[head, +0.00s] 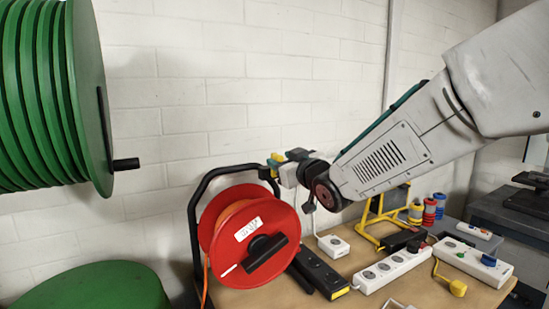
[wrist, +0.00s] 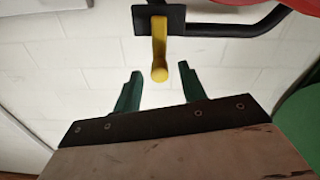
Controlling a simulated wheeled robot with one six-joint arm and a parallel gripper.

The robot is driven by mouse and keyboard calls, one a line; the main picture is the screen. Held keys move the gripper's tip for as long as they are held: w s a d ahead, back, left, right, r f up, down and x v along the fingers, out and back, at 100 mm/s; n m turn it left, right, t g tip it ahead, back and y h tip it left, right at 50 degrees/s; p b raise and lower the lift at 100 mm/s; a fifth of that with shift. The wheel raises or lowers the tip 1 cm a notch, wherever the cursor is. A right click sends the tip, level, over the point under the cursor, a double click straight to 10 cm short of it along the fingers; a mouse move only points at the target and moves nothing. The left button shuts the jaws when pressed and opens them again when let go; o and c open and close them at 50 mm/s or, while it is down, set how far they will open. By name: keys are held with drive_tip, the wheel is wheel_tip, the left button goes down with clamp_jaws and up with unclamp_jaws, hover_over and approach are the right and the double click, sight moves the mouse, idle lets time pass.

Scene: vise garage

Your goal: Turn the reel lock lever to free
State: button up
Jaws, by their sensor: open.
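The yellow reel lock lever (wrist: 159,48) sits on a dark plate (wrist: 176,14) fixed to the reel's black tube frame (wrist: 232,31). Its free end points toward my gripper (wrist: 160,74). My green fingers are open, one on each side of the lever's line, and they show no contact with it. In the head view my gripper (head: 289,170) is beside the frame's upper right corner, and the lever (head: 277,158) is small and partly hidden there. The red cable reel (head: 225,235) hangs in the frame, with a black handle on its face.
A bench (head: 330,290) holds power strips (head: 392,270), a white socket box (head: 333,246), a yellow stand (head: 375,222) and small coloured spools (head: 429,211). Large green drums (head: 50,95) stand at the left. A white block wall (head: 220,60) is close behind.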

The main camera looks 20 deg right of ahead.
sight(279, 159)
drive_tip(key=shift+w+a, duration=0.25)
drive_tip(key=shift+w, duration=0.85)
drive_tip(key=shift+w+a, duration=0.2)
drive_tip(key=shift+w, duration=0.85)
clamp_jaws()
drive_tip(key=shift+a+n, duration=0.1)
drive_tip(key=shift+n, duration=0.2)
drive_tip(key=shift+s+a+f+n, duration=0.15)
drive_tip(key=shift+a+n, duration=0.35)
drive_tip(key=shift+n, duration=0.7)
drive_tip(key=shift+s+a+f+n, duration=0.1)
drive_tip(key=shift+a+f+n, duration=0.25)
drive_tip(key=shift+n, duration=0.85)
drive_tip(key=shift+s+a+f+n, duration=0.1)
drive_tip(key=shift+a+n, duration=0.5)
drive_tip(key=shift+n, duration=0.6)
